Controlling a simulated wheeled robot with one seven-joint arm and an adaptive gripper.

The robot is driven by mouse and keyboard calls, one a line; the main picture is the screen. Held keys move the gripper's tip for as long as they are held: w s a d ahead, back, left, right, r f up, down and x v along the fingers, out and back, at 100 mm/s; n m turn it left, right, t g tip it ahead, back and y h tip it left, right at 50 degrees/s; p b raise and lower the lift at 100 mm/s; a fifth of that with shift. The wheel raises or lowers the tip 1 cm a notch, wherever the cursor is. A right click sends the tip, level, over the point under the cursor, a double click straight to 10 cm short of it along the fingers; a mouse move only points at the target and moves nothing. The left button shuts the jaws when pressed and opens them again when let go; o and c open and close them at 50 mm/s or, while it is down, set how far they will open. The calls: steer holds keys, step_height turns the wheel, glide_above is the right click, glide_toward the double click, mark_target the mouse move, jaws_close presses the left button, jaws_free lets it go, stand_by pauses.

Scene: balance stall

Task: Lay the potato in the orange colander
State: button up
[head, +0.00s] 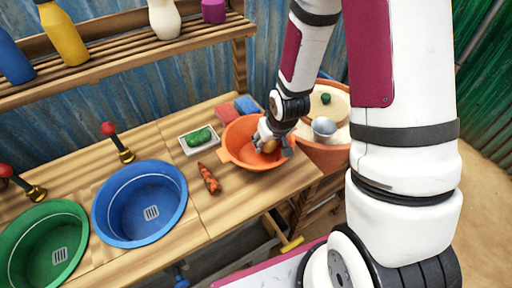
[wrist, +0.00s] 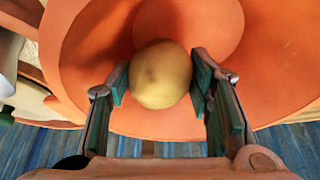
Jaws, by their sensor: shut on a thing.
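The potato (wrist: 161,75) is a yellow-brown lump between the two fingers of my gripper (wrist: 160,88) in the wrist view. The fingers are shut on it, one on each side. The orange colander (head: 238,148) stands at the right end of the wooden counter. In the head view my gripper (head: 266,138) is down over the colander's bowl, and the potato (head: 270,146) shows in part beside the fingers. In the wrist view the colander (wrist: 90,75) fills the space behind the potato. I cannot tell whether the potato touches the colander's floor.
A carrot (head: 209,178) lies left of the colander. A white tray (head: 188,148) holds a green item. Blue and pink sponges (head: 246,104) lie behind. Blue (head: 112,214) and green (head: 14,236) basins are at left. A large tub (head: 331,157) stands right, with a metal scoop (head: 324,126).

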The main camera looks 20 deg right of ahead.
stand_by(0.3)
steer(key=o, duration=1.3)
steer(key=shift+f, duration=0.1)
steer(key=v, duration=1.2)
steer(key=s+a+r, duration=0.1)
steer(key=s+r, duration=0.4)
steer(key=r, duration=0.1)
steer(key=s+a+r, duration=0.1)
steer(key=s+r, duration=0.5)
steer(key=s+a+r, duration=0.1)
steer(key=s+r, duration=0.5)
steer(key=shift+a+r, duration=0.15)
steer(key=shift+r, duration=0.2)
